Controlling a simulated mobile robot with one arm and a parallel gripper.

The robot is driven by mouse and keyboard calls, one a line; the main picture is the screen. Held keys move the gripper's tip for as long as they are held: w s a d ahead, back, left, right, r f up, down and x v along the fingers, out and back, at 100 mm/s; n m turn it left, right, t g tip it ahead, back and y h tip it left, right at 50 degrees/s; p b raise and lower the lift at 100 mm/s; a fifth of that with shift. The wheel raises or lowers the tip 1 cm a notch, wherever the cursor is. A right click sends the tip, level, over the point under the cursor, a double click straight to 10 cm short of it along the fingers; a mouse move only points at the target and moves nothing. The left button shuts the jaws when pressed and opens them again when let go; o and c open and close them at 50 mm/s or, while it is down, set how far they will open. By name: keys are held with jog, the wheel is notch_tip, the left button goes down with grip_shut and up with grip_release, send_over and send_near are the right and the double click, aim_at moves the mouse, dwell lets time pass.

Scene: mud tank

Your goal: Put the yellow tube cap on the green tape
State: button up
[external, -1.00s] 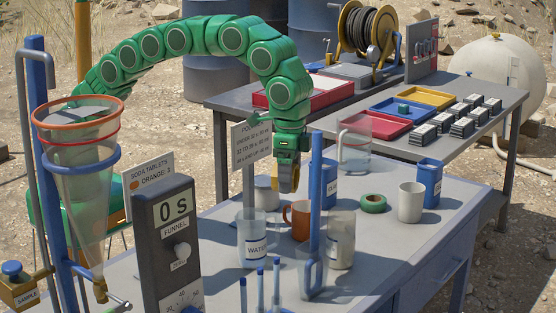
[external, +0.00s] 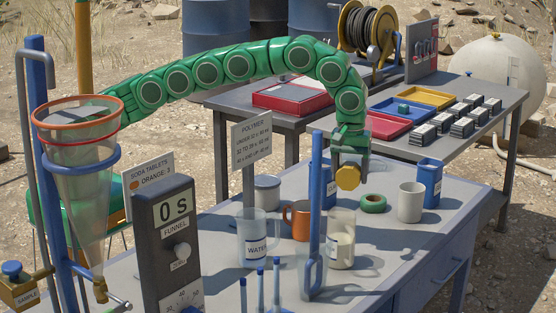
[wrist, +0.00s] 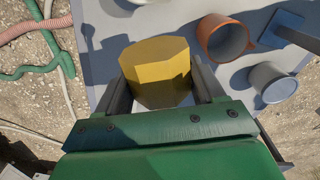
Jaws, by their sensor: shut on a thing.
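The yellow tube cap (external: 348,178) is held between the fingers of my gripper (external: 349,168), in the air above the grey-blue table. The cap also shows in the wrist view (wrist: 156,72), an angular yellow block with a finger on each side. The green tape (external: 373,204) is a ring lying flat on the table. In the external view the cap appears up and left of the tape, apart from it. I cannot see the tape in the wrist view.
A white mug (external: 411,202) and a blue container (external: 429,180) stand right of the tape. A clear beaker (external: 341,240), an orange mug (external: 298,220) and a water jug (external: 254,240) stand to the front and left. A blue upright post (external: 315,200) stands close by.

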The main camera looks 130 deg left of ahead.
jog(key=s+a+f+n, duration=0.3)
jog(key=a+n, duration=0.3)
jog(key=a, duration=0.1)
jog(key=s+a+f+n, duration=0.3)
jog(key=a+n, duration=0.3)
jog(key=a, duration=0.2)
jog(key=s+a+f+n, duration=0.3)
jog(key=a+n, duration=0.3)
jog(key=a, duration=0.2)
jog(key=shift+s+a+f, duration=0.1)
jog(key=shift+s+a, duration=0.1)
jog(key=shift+s, duration=0.05)
jog(key=shift+a+f, duration=0.1)
jog(key=shift+f, duration=2.4)
jog(key=o, duration=1)
jog(key=shift+f, duration=0.15)
jog(key=shift+o, duration=0.2)
notch_tip(320, 180, up, 8)
